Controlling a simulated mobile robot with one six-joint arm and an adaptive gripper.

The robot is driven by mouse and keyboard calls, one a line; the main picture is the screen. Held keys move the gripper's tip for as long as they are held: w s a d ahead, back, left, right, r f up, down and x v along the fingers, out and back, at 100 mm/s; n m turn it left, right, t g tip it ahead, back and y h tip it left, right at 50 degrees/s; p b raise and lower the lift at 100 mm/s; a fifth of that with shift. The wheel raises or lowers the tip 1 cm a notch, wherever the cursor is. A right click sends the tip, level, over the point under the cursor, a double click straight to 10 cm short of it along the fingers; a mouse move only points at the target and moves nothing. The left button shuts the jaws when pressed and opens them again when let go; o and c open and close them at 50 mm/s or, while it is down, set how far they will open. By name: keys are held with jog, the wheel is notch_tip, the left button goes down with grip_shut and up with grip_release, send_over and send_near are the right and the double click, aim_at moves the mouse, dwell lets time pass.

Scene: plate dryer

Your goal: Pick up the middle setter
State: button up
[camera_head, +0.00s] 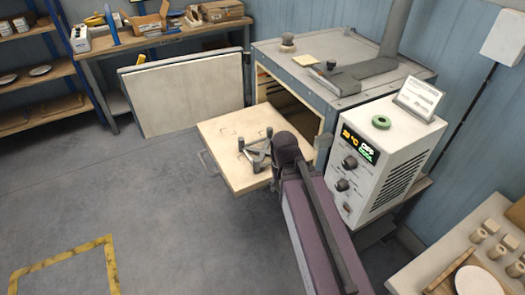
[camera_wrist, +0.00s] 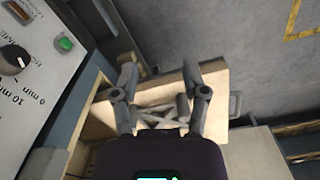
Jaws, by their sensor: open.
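A pale square board (camera_head: 215,140) juts out of the front opening of the dryer (camera_head: 345,95); a metal handle shows at its outer edge. My gripper (camera_head: 254,150) is over the board's right half, with its fingers spread and nothing clearly between the tips. In the wrist view, the open fingers (camera_wrist: 160,78) frame the board (camera_wrist: 165,82). Light grey angled pieces (camera_wrist: 162,112) show low between the fingers, partly hidden by my gripper; I cannot tell whether they are a setter. Faint small marks lie on the board in the head view. No middle setter can be clearly identified.
A white control box (camera_head: 375,165) with a lit display and knobs stands right of the board, near my arm. A dryer door panel (camera_head: 185,92) stands open behind. A bench (camera_head: 470,245) with small blocks is at lower right. The floor at left is clear.

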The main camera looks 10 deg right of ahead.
jog(key=shift+o, duration=0.6)
jog(key=w+a+r+m+p, duration=0.1)
jog(key=w+m, duration=0.4)
jog(key=w, duration=2.2)
jog(key=shift+w, duration=0.4)
jog(key=shift+f, duration=0.1)
jog(key=b, duration=0.9)
send_over(262, 155)
jog(key=f, duration=0.8)
jog(key=shift+w+f, duration=0.15)
jog(key=shift+w, duration=0.05)
jog(key=shift+f, duration=0.1)
jog(key=shift+s+f+b, duration=0.2)
jog(key=shift+f+b, duration=2.15)
jog(key=shift+f, duration=0.2)
